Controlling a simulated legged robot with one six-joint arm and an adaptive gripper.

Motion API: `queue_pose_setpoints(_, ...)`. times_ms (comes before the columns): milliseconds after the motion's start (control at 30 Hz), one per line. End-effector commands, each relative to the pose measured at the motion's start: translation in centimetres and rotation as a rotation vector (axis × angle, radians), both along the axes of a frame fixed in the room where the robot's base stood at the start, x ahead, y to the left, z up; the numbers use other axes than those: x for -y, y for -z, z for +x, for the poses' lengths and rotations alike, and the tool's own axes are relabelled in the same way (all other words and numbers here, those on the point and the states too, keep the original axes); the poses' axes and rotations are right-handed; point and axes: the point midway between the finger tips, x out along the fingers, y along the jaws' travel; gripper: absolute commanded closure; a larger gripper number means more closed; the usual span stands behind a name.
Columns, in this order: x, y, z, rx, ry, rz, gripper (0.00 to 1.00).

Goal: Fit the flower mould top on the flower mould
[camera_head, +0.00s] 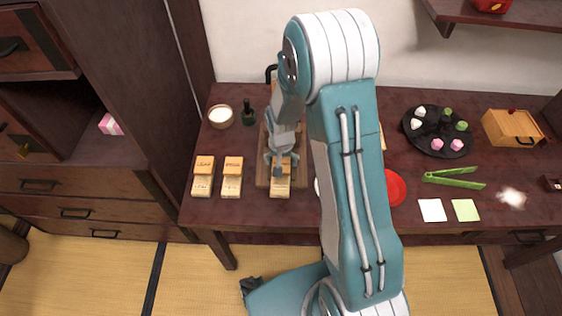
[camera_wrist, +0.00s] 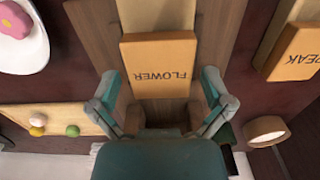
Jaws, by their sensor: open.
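The flower mould top is an orange-brown block lettered FLOWER (camera_wrist: 160,65), in the middle of the wrist view. It also shows in the head view (camera_head: 281,168), partly covered by my gripper. A paler wooden piece, seemingly the flower mould (camera_head: 280,187), lies toward the table's front edge; in the wrist view a pale strip (camera_wrist: 156,15) shows beyond the lettered block. I cannot tell how far the two overlap. My gripper (camera_wrist: 163,88) is open and empty, its fingers apart on either side of the lettered block. I cannot tell its exact height above the block.
Two similar mould pairs (camera_head: 203,185) (camera_head: 231,185) stand to the left. A white-filled bowl (camera_head: 220,116) and a dark green bottle (camera_head: 248,117) are behind. Right of my arm are a red plate (camera_head: 396,188), green tongs (camera_head: 455,178), a black sweets tray (camera_head: 421,143) and a wooden box (camera_head: 510,128).

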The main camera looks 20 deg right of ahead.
Motion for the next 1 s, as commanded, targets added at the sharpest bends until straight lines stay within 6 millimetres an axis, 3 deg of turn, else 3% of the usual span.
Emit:
queue_pose_setpoints(233,0.0,-1.9,0.1,0.004,0.000,0.000,0.00)
queue_pose_setpoints(700,-0.1,-10.7,0.2,0.002,0.000,-0.001,0.00)
queue_pose_setpoints(1000,-0.1,-11.9,0.1,-0.001,0.000,-0.001,0.00)
